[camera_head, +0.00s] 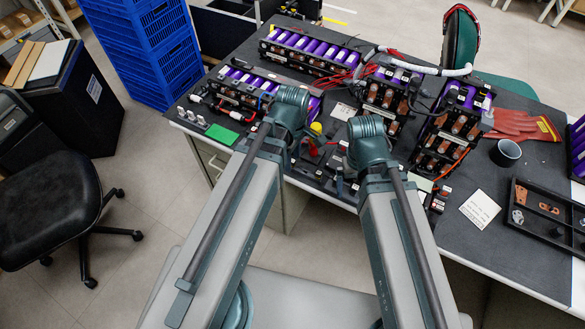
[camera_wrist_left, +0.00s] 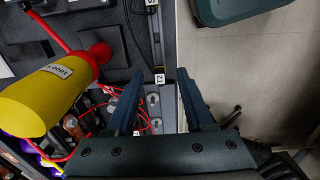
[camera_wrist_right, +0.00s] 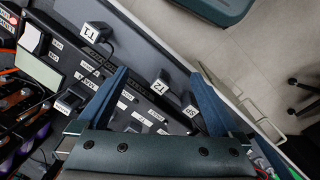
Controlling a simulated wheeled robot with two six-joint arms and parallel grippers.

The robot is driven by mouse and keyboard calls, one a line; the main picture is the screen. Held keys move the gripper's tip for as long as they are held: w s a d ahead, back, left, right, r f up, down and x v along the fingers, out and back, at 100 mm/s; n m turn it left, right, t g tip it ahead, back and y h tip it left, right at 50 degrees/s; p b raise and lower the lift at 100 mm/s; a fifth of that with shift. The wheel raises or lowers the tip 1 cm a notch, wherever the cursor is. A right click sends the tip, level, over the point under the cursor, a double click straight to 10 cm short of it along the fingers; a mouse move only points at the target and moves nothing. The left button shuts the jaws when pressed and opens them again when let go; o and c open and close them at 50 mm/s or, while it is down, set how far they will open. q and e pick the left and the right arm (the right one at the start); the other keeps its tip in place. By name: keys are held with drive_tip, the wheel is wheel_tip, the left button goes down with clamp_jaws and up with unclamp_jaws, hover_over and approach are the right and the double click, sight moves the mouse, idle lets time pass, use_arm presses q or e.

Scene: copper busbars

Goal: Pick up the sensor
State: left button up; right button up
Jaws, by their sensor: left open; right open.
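Several small black blocks with white labels, which look like sensors, lie on the dark bench. In the right wrist view one marked T1 (camera_wrist_right: 93,33) sits at upper left, one marked T2 (camera_wrist_right: 163,86) lies between the fingers, and one marked SP (camera_wrist_right: 189,108) is near the right finger. My right gripper (camera_wrist_right: 161,76) is open and empty above them. In the left wrist view a T2 label (camera_wrist_left: 159,77) shows between the fingers of my left gripper (camera_wrist_left: 159,75), which is open and empty over the bench edge. In the head view my wrists hide both fingertip pairs.
A yellow and red cylinder (camera_wrist_left: 45,98) and red wires lie beside my left gripper. Purple battery modules (camera_head: 310,48) stand along the back. A dark cup (camera_head: 506,152), a black parts tray (camera_head: 545,212) and red gloves (camera_head: 522,124) are at right.

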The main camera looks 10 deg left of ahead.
use_arm(q)
drive_tip(key=shift+f, duration=0.15)
use_arm(e)
drive_tip(key=shift+f, duration=0.2)
use_arm(q)
clamp_jaws()
use_arm(e)
drive_tip(key=shift+r, duration=0.1)
